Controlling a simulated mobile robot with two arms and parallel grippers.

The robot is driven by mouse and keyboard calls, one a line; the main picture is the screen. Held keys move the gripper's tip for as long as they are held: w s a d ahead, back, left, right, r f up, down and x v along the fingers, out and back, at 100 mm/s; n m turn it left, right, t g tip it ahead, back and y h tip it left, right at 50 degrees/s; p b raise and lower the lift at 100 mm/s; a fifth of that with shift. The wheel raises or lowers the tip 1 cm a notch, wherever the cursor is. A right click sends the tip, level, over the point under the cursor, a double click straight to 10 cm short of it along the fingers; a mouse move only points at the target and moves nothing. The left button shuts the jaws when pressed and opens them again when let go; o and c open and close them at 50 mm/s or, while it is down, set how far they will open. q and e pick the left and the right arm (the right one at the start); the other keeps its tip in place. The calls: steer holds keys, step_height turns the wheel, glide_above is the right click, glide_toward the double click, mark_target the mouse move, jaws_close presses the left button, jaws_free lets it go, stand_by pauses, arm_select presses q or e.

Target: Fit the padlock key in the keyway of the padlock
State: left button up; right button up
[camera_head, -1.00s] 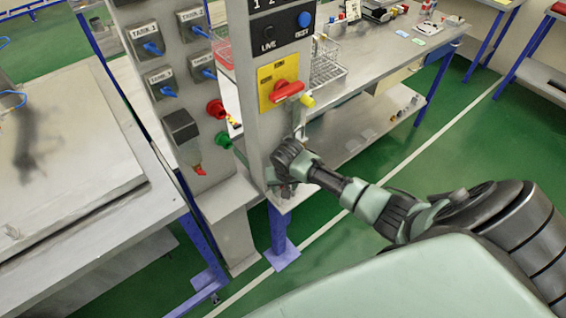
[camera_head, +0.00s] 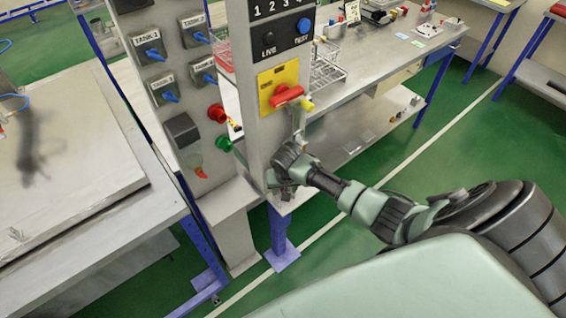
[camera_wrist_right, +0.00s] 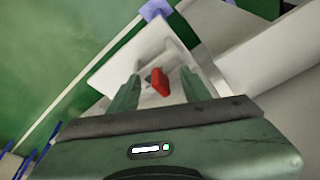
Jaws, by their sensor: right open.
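A red piece (camera_wrist_right: 160,82), which looks like the key's head, is between the fingers of my right gripper (camera_wrist_right: 160,75) in the right wrist view. The fingers are apart, with gaps on both sides of it. A pale surface lies behind it. In the head view my right gripper (camera_head: 281,188) is low at the grey post, below the yellow plate (camera_head: 268,84) with its red handle (camera_head: 286,96). A small yellow body, apparently the padlock (camera_head: 306,104), hangs beside that handle. Its keyway cannot be made out. My left gripper is out of view.
The grey post (camera_head: 252,140) stands close beside my right gripper. A red knob (camera_head: 217,113) and a green knob (camera_head: 224,143) stick out left of it. A workbench (camera_head: 385,70) with a wire rack stands behind. Green floor is clear at the right.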

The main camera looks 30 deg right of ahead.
steer(key=shift+c, duration=0.3)
jaws_close()
steer(key=shift+r, duration=0.1)
steer(key=shift+r+p, duration=0.55)
steer(key=shift+r, duration=1.65)
